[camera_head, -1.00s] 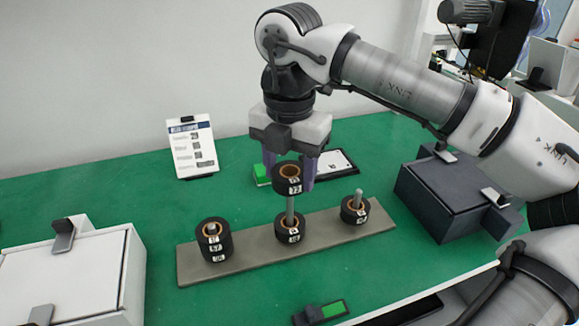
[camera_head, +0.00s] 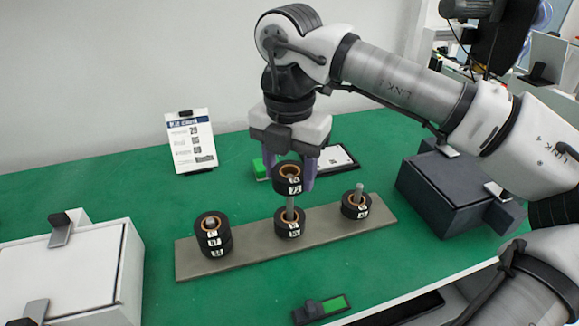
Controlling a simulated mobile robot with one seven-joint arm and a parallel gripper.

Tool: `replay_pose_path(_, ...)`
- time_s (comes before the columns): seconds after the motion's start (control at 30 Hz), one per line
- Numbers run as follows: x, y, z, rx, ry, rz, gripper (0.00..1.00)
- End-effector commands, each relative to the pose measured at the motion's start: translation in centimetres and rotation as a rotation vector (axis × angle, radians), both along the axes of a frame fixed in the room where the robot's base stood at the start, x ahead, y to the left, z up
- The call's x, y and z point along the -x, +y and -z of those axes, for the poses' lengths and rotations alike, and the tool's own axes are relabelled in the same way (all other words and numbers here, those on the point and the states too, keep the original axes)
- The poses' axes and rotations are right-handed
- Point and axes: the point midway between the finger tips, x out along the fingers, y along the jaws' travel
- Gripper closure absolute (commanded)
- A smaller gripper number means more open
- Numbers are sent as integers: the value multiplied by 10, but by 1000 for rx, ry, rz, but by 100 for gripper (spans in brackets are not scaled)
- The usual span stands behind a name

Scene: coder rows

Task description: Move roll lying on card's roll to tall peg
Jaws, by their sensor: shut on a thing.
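My gripper (camera_head: 290,178) points down and is shut on a black roll (camera_head: 287,181) with a tan core and a white number label. The held roll is at the upper end of the tall middle peg (camera_head: 290,203); I cannot tell whether the peg's tip is inside its hole. Another roll (camera_head: 289,223) sits at the base of this peg. On the left peg there is a stack of rolls (camera_head: 213,236). One roll (camera_head: 355,206) sits on the right peg. The pegs stand on a grey-brown board (camera_head: 255,252). A white card (camera_head: 337,158) lies behind the gripper, partly hidden.
A printed stand-up sheet (camera_head: 191,142) is at the back left. A white box (camera_head: 65,275) is at the left, a dark box (camera_head: 450,190) at the right. A black-and-green item (camera_head: 322,309) lies in front.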

Motion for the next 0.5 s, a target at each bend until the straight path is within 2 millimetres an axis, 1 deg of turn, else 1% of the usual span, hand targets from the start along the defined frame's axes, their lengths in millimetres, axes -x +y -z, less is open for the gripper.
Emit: replay_pose_path(0.5,0,0,9,0,0,0,71)
